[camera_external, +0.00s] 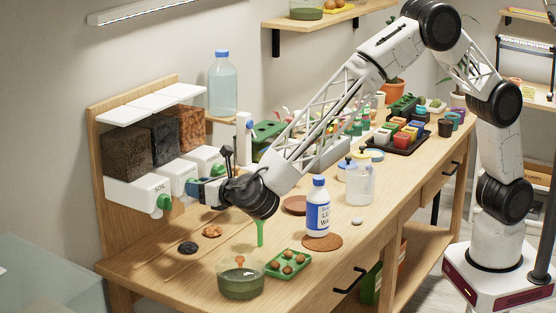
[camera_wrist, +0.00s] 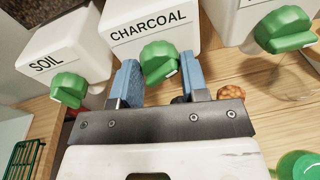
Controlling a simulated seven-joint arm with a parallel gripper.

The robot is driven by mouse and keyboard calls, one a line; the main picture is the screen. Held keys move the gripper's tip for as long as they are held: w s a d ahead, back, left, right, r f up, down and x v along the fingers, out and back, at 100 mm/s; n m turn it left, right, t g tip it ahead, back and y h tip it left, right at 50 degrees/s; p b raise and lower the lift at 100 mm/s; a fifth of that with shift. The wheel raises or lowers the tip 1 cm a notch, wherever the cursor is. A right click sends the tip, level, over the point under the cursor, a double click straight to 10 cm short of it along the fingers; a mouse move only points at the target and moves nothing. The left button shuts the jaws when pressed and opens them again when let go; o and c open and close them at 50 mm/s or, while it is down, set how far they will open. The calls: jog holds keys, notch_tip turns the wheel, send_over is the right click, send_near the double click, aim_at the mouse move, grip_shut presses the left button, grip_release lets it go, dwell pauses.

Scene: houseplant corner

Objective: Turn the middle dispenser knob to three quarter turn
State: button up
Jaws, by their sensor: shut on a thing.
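The dispenser has three white boxes with green knobs on a wooden backboard. In the wrist view the middle box, marked CHARCOAL (camera_wrist: 148,28), has its green knob (camera_wrist: 158,60) between the blue fingers of my gripper (camera_wrist: 160,78). My gripper is shut on this knob. A small pale mark shows low on the knob's right side. In the external view my gripper (camera_external: 197,191) is at the middle box and mostly hides its knob. The SOIL knob (camera_wrist: 69,89) is to the left and the third knob (camera_wrist: 285,29) to the right, both apart from my fingers.
A dark pile (camera_external: 187,247) and an orange-brown pile (camera_external: 212,231) lie below the dispenser. A green bowl (camera_external: 242,283), a green tray (camera_external: 289,264) and a white bottle (camera_external: 318,207) stand in front and to the right. A clear bottle (camera_external: 222,85) stands behind.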

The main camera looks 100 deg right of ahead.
jog(key=n+t, duration=0.1)
jog(key=n, duration=0.9)
jog(key=n+h, duration=0.1)
jog(key=n, duration=0.9)
jog(key=n+t, duration=0.1)
jog(key=n, duration=1)
jog(key=shift+f+t, duration=0.3)
dwell(0.6)
dwell(0.5)
jog(key=o, duration=0.9)
